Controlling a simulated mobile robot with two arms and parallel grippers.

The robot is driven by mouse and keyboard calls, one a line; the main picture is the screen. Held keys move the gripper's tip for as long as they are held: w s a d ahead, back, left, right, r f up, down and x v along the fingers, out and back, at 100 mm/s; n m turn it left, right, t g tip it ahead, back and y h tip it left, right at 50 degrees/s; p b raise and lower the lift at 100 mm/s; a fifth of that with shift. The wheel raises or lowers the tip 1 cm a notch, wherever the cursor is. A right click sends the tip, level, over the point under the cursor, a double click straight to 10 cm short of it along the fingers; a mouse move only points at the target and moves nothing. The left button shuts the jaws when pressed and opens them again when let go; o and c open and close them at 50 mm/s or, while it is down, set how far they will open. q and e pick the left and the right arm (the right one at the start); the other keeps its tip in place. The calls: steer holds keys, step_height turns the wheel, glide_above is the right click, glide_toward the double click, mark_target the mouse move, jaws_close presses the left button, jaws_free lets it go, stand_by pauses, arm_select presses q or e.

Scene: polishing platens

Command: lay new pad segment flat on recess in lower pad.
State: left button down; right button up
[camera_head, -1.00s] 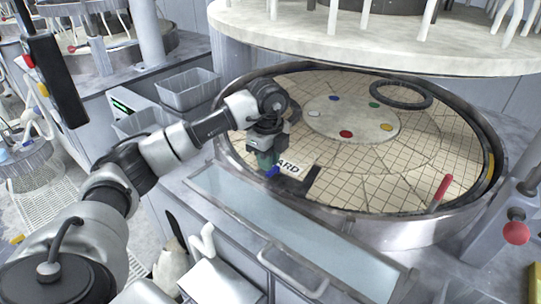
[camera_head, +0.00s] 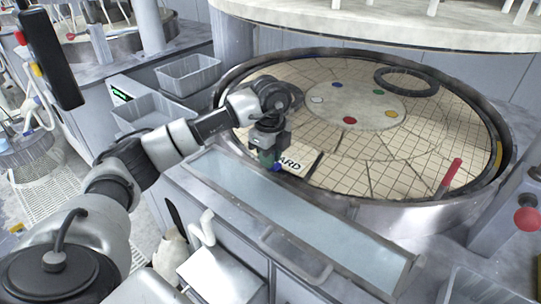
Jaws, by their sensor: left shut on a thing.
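My left gripper (camera_head: 268,150) is at the front left of the lower pad (camera_head: 395,165), a round cream pad with a grid of grooves. It is shut on the new pad segment (camera_head: 296,166), a pale piece whose visible letters read "ARD"; the gripper covers its left part. A green part and a blue part show at the fingers. The segment is over the dark recess (camera_head: 317,166), which shows only as a narrow dark strip along the segment's right edge. I cannot tell whether the segment touches the recess floor. My right gripper is not in view.
A large upper platen (camera_head: 390,30) hangs over the back of the pad. A black ring (camera_head: 406,82) lies on the pad at the back, and a red-handled tool (camera_head: 449,178) stands at the right. A metal rim surrounds the pad. Grey bins (camera_head: 188,78) stand at left.

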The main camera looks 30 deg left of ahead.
arm_select(q)
steer(key=shift+a, duration=0.1)
steer(key=shift+f, duration=0.5)
stand_by(1.5)
steer(key=c, duration=1)
jaws_free()
steer(key=shift+r+b, duration=0.1)
steer(key=shift+b, duration=0.2)
steer(key=shift+r, duration=0.3)
step_height(320, 180, up, 9)
steer(key=shift+r+b, duration=0.1)
steer(key=shift+b, duration=0.55)
steer(key=shift+r, duration=0.5)
steer(key=shift+f, duration=0.1)
